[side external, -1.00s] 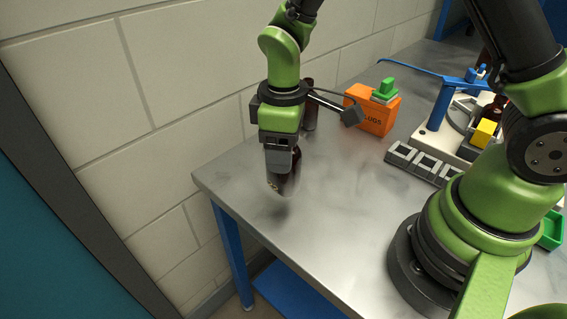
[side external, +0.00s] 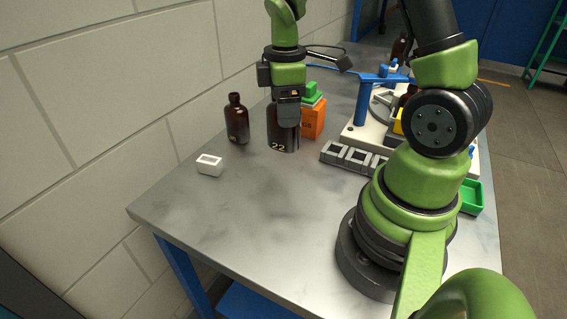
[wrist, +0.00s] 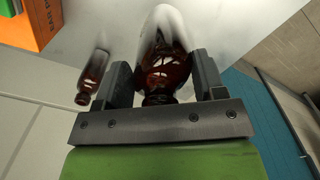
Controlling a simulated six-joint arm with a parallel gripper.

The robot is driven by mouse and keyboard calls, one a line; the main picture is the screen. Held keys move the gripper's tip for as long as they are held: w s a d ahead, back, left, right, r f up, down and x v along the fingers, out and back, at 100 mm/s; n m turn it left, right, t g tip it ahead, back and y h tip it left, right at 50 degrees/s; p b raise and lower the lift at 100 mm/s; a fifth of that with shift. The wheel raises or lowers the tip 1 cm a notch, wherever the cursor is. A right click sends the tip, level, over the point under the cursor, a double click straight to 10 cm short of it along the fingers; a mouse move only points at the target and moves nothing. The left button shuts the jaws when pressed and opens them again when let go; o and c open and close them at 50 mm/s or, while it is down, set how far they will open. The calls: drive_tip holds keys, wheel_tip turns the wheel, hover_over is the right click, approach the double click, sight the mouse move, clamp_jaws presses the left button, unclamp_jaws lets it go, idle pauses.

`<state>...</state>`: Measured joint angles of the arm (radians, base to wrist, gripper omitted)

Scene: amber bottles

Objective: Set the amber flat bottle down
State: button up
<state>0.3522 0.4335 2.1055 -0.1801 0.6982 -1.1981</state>
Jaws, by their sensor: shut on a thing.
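The amber flat bottle, dark brown and marked 22 (side external: 281,132), hangs upright below my gripper (side external: 288,110) in the side view. My gripper is shut on its upper part. In the wrist view the bottle (wrist: 165,65) lies between the two dark fingers (wrist: 162,85), with its neck toward the palm. Its base is close to the steel table top (side external: 240,205); I cannot tell whether it touches.
A second amber bottle (side external: 237,122) stands left of the held one, near the wall. A small white open block (side external: 209,165) lies in front of it. An orange box (side external: 313,122) is close behind right. Grey holders (side external: 350,156) sit to the right. The front table area is clear.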

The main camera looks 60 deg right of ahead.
sight(284, 143)
wheel_tip(284, 143, down, 8)
drive_tip(key=shift+f, duration=0.2)
idle(0.3)
drive_tip(key=o, duration=1)
drive_tip(key=shift+f, duration=0.15)
wheel_tip(284, 143, up, 11)
drive_tip(key=shift+r, duration=0.1)
drive_tip(key=shift+a+r, duration=0.15)
drive_tip(key=shift+r, duration=0.55)
drive_tip(key=s+a+r+m+t, duration=0.2)
drive_tip(key=s+a+r+m, duration=0.1)
drive_tip(key=a+r+m, duration=0.1)
drive_tip(key=s+a+r+m+t+y, duration=0.1)
drive_tip(key=s+a+r+m+t, duration=0.1)
drive_tip(key=s+a+r+m, duration=0.1)
drive_tip(key=s+a+r+m+t+y, duration=0.1)
drive_tip(key=s+a+r+m+t, duration=0.2)
drive_tip(key=s+a+r+m, duration=0.1)
drive_tip(key=shift+s+a+r+m, duration=0.3)
drive_tip(key=shift+a+r, duration=0.05)
